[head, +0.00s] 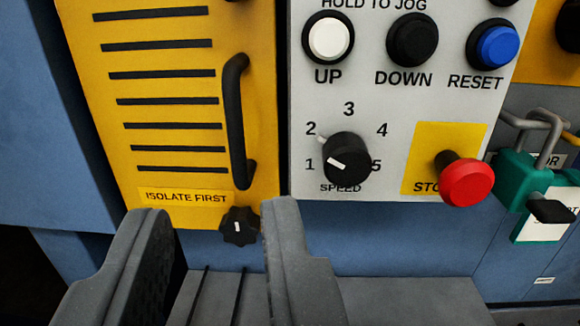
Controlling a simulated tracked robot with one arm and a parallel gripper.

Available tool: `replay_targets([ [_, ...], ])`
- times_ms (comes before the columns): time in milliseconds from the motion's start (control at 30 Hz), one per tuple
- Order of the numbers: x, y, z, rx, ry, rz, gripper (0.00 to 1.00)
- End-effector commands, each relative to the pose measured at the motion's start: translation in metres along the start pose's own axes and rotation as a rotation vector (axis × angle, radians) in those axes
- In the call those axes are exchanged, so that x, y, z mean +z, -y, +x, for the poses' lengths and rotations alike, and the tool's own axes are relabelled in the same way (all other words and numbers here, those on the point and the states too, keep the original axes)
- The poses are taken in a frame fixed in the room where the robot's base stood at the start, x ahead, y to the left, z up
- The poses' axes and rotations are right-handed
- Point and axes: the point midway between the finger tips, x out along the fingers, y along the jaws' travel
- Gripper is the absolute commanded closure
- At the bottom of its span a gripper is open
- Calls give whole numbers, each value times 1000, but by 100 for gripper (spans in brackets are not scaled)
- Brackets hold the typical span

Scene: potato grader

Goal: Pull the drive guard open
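The drive guard (165,18) is a yellow panel with black slots, at the upper left of the head view. It looks closed, flush with the blue machine front. Its black vertical bar handle (234,125) is on its right side. A label reading "ISOLATE FIRST" (186,198) is below the slots. A black knob (239,227) with a white mark sits at the guard's lower right corner. My gripper (218,215) is open and empty in the lower part of the view, its fingers apart below the handle. The right fingertip overlaps the knob's edge in the picture; contact cannot be told.
A grey control panel (300,75) stands right of the guard, with UP, DOWN and RESET buttons, a speed dial (346,158) and a red stop button (467,181). A green padlock-like device (513,165) with a tag hangs at the far right. The blue frame (40,120) lies left.

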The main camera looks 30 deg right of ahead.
Motion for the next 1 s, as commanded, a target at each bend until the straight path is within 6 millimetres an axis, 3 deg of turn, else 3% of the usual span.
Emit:
replay_targets([
  [167, 1, -3, 10, 7, -5, -2, 74],
  [700, 0, -2, 90, 6, -8, 1, 74],
  [1000, 1, -2, 125, 5, -4, -1, 74],
])
